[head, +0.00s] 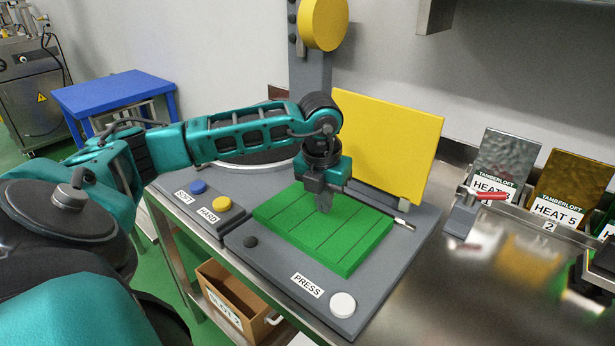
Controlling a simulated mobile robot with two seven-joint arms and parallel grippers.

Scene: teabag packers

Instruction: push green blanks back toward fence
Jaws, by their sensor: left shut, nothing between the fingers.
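The green blanks (345,245) lie flat side by side as a block of several strips on the grey press plate (240,235). Thin dark lines separate the strips. An upright yellow panel (385,140) stands behind them; I cannot tell whether it is the fence. The gripper hides a small part of the blanks. My right gripper is not clearly in view.
A white button (342,304) marked PRESS is at the front; blue (198,187) and yellow (222,203) buttons are left. A red-handled clamp (465,212) and labelled pouches (562,190) stand right.

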